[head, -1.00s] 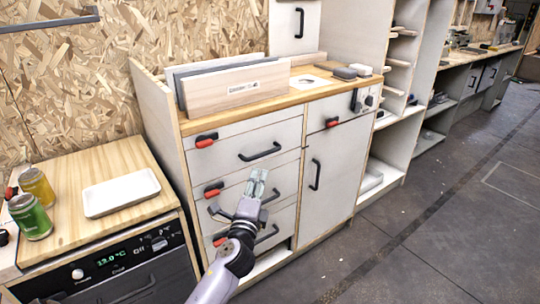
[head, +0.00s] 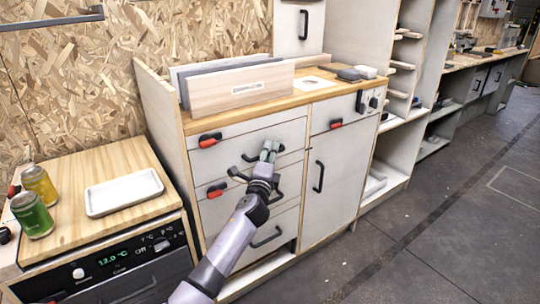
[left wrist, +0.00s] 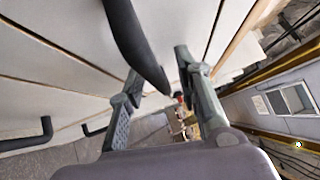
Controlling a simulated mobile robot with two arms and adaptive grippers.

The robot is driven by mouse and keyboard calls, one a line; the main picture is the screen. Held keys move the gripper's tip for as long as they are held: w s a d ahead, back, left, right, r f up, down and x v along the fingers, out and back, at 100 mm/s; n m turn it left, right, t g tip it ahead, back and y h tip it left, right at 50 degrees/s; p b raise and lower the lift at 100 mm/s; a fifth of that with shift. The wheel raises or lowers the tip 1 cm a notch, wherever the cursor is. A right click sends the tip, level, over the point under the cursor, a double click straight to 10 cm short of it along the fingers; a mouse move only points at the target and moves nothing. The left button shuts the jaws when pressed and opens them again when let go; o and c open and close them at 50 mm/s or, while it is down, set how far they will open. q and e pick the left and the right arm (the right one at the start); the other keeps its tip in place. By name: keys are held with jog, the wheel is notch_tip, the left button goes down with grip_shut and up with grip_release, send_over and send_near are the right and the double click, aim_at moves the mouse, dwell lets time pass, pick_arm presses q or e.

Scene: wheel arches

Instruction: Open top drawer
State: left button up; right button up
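The top drawer (head: 235,142) is the upper white front on the left of the wooden cabinet, and it sits flush and shut. Its black bar handle (head: 248,158) is partly hidden by my left gripper (head: 268,151). In the left wrist view, a black handle (left wrist: 132,40) comes down between the two fingers of my left gripper (left wrist: 157,78). The fingers are apart, one on each side of the handle, and not closed on it. Whether either finger touches it, I cannot tell. My right gripper is not in view.
A red-and-black latch (head: 210,140) sits at the drawer's left. More drawers lie below, and a cupboard door (head: 335,165) stands to the right. Boards (head: 235,85) stand on the cabinet top. An oven unit (head: 125,265) is at the left. The floor (head: 430,220) at right is clear.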

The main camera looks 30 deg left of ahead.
pick_arm(q)
jog(key=shift+c, duration=0.2)
grip_shut()
dwell(0.6)
